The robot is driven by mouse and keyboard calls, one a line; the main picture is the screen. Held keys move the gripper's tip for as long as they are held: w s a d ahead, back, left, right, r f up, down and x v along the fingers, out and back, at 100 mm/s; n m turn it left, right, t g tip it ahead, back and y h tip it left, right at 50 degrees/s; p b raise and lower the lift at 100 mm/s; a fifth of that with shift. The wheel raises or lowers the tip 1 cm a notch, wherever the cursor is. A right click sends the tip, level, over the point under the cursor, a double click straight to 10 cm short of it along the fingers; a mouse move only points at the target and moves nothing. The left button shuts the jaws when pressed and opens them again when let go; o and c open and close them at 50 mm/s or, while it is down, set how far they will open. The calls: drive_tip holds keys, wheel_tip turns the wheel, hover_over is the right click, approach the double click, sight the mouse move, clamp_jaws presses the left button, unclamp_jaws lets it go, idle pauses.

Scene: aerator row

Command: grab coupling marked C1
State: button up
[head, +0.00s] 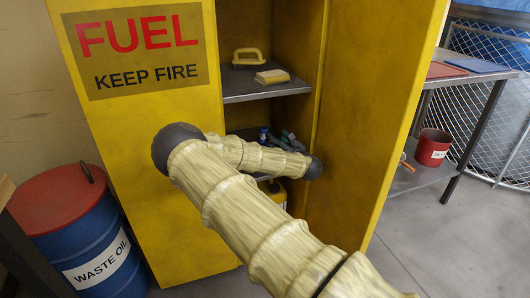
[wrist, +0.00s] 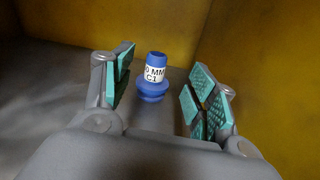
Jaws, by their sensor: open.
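The coupling marked C1 (wrist: 153,78) is a blue flanged piece with a white label reading "0 MM C1" in the wrist view. It stands upright on a grey shelf (wrist: 55,75). My gripper (wrist: 159,84) is open, with one teal-padded finger on each side of the coupling. The coupling appears between and beyond the fingers, with a gap to each. In the head view a small blue thing (head: 264,134) shows on the cabinet's middle shelf, partly behind my arm.
The yellow cabinet (head: 150,200) is open; its walls close in around the shelf. The upper shelf (head: 262,90) holds a yellow-handled tool (head: 250,58) and a yellow block (head: 272,77). A blue waste oil drum (head: 85,240) stands left. A red bucket (head: 433,147) is right.

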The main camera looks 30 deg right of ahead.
sight(264, 131)
drive_tip(key=shift+w+d+f+n+y+b, duration=0.1)
drive_tip(key=shift+w+f+n+y+b, duration=0.15)
drive_tip(key=shift+f+n+b, duration=0.25)
drive_tip(key=shift+w+d+f+n+y+b, duration=0.15)
drive_tip(key=shift+f+n+y+b, duration=0.15)
drive_tip(key=shift+b, duration=0.35)
drive_tip(key=w+b, duration=0.1)
drive_tip(key=w, duration=0.4)
drive_tip(key=shift+w+d, duration=0.15)
drive_tip(key=shift+d, duration=0.05)
drive_tip(key=w+b, duration=0.1)
drive_tip(key=w, duration=0.1)
drive_tip(key=w+f+b, duration=0.1)
drive_tip(key=w, duration=0.1)
drive_tip(key=shift+w+r, duration=0.1)
drive_tip(key=shift+w, duration=0.6)
clamp_jaws()
